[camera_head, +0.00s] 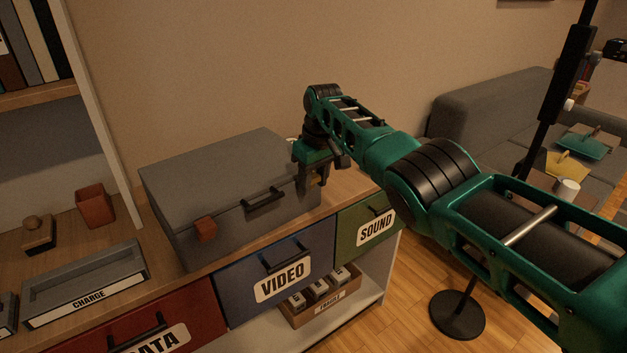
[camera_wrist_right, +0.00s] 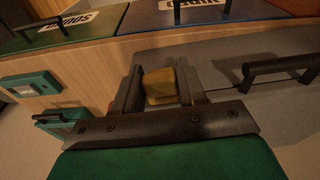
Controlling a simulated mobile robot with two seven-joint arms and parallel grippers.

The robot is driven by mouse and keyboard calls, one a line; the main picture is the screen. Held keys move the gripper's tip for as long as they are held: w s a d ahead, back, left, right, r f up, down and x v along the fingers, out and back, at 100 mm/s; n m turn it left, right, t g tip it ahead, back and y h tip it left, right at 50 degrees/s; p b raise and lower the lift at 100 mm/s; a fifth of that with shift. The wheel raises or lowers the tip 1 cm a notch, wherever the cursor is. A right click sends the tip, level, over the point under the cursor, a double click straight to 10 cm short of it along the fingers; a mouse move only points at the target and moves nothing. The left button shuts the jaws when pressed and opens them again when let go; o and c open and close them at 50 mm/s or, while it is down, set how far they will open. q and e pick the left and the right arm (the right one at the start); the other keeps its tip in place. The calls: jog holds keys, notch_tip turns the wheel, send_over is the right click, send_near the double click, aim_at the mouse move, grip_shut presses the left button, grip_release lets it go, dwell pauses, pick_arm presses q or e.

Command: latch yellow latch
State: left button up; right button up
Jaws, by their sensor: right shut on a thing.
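A grey case (camera_head: 220,180) with a closed lid stands on the wooden cabinet top. On its front are an orange-red latch (camera_head: 205,229) at the left and a black handle (camera_head: 264,201) in the middle. My right gripper (camera_head: 314,182) is at the case's right front end. In the right wrist view the yellow latch (camera_wrist_right: 160,86) sits between the two fingers of this gripper (camera_wrist_right: 158,92), which is shut on it. The gripper hides the yellow latch in the head view. My left gripper is not in view.
Below the case are a blue VIDEO drawer (camera_head: 275,275), a green SOUND drawer (camera_head: 365,232) and a red drawer (camera_head: 150,325), all with black handles. A stand base (camera_head: 457,314) is on the floor.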

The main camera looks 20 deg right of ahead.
jog(key=shift+f, duration=0.1)
jog(key=o, duration=1)
jog(key=shift+r+p, duration=0.3)
jog(key=shift+r, duration=0.2)
jog(key=shift+s+d+r+p, duration=0.15)
jog(key=shift+s+r+p, duration=0.15)
jog(key=shift+r, duration=1.7)
jog(key=shift+s+d+r+p, duration=0.1)
jog(key=shift+s+r+p, duration=0.25)
jog(key=shift+r, duration=1.6)
jog(key=shift+s+d+r+p, duration=0.15)
jog(key=shift+s+r+p, duration=0.15)
jog(key=shift+r, duration=1.7)
